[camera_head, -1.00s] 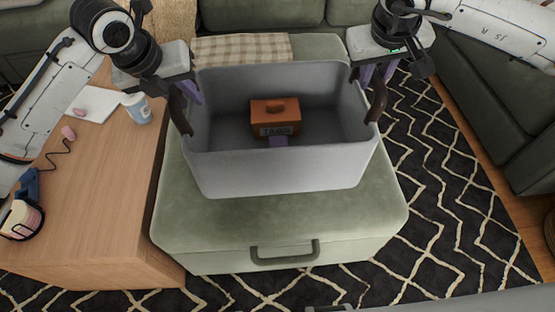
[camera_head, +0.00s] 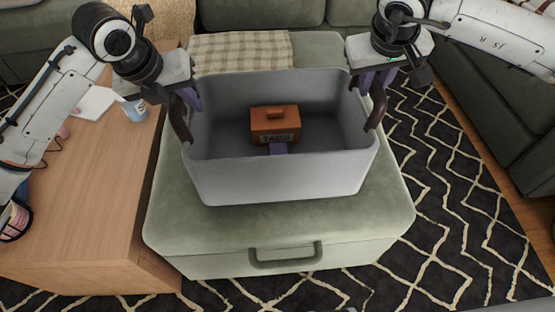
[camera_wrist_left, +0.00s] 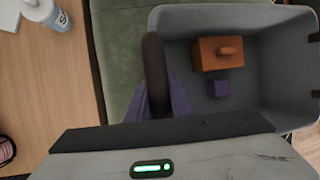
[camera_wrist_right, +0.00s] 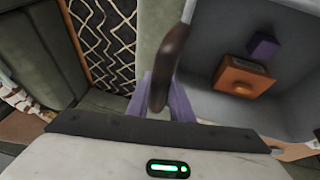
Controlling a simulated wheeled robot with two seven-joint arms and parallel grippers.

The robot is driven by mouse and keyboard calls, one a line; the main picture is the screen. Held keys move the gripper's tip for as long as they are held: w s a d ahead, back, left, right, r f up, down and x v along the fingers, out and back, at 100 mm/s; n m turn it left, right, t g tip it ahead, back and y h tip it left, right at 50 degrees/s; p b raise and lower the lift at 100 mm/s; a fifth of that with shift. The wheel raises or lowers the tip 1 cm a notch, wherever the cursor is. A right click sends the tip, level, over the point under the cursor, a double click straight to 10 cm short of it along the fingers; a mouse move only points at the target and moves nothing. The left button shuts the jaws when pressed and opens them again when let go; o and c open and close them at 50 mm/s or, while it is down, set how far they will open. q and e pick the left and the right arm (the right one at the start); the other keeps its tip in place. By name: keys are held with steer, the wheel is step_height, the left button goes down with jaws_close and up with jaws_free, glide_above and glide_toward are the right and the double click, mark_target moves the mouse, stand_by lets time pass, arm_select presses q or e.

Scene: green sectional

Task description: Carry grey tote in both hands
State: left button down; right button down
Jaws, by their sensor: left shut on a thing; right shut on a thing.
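The grey tote (camera_head: 285,178) is an open box over the green ottoman in the head view; whether it touches the cushion I cannot tell. Inside it are an orange-brown box with a lid handle and a label (camera_head: 275,124) and a small purple block (camera_head: 278,148). My left gripper (camera_head: 187,120) is shut on the tote's left side wall. My right gripper (camera_head: 372,103) is shut on its right side wall. The tote also shows in the left wrist view (camera_wrist_left: 275,105) and the right wrist view (camera_wrist_right: 215,105), with the fingers at its rim.
The green ottoman (camera_head: 280,230) has a front handle and a checked cloth (camera_head: 240,50) at its back. A wooden table (camera_head: 95,220) stands close on the left with a bottle (camera_head: 135,110). A black patterned rug (camera_head: 450,200) and green sofa sections lie to the right.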

arm_select(q)
steer(key=c, duration=2)
jaws_free()
steer(key=shift+f, duration=0.25)
arm_select(e)
steer(key=c, duration=2)
jaws_free()
steer(key=shift+f, duration=0.25)
arm_select(q)
steer(key=o, duration=0.4)
steer(key=shift+r, duration=0.1)
arm_select(e)
steer(key=o, duration=0.4)
steer(key=shift+r, duration=0.1)
arm_select(q)
steer(key=shift+o, duration=0.2)
arm_select(e)
steer(key=shift+o, duration=0.2)
arm_select(q)
steer(key=shift+r, duration=0.1)
